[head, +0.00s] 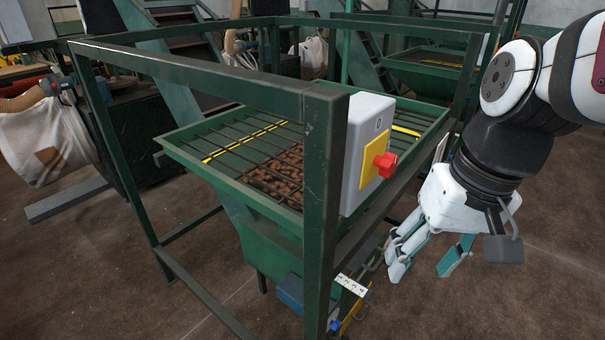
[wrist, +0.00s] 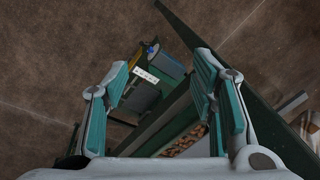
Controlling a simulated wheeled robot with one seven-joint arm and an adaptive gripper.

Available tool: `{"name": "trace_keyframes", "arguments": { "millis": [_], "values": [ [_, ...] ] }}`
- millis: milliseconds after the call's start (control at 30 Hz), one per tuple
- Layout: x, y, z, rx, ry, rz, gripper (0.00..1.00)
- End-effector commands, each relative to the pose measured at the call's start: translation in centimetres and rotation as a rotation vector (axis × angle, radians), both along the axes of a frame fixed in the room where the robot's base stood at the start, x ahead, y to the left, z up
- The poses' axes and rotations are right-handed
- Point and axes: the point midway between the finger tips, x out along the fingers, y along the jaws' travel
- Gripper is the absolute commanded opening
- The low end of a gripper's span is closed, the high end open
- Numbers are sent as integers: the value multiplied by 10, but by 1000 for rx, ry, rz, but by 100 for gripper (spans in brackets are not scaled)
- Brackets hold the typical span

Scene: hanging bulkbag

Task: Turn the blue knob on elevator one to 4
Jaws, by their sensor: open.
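The small blue knob (head: 335,325) is low on the green frame near the bottom edge of the head view. It also shows in the wrist view (wrist: 152,49), beside a white label strip (wrist: 146,75) with small dark marks that I cannot read. The strip is also in the head view (head: 351,286). My gripper (head: 425,264) is open and empty, to the right of the knob and apart from it. In the wrist view the knob and the strip lie between the open fingers (wrist: 160,75), farther off. The knob's pointer direction is too small to tell.
A green hopper (head: 190,158) with a grate stands inside green rails (head: 195,72). A thick green post (head: 322,180) carries a grey box (head: 364,120) with a red button (head: 385,163). A white bulk bag (head: 45,145) is at left. Brown floor is open at right.

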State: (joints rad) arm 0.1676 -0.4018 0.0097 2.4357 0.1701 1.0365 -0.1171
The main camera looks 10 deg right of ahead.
Motion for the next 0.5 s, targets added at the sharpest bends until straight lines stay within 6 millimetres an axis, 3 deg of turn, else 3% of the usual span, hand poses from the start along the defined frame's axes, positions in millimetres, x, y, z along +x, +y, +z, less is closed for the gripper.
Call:
{"name": "trace_keyframes", "arguments": {
  "millis": [33,500],
  "values": [
    [14,-2,-21,32,47,-23,52],
    [102,-23,-167,408,341,-232,52]
  ]
}}
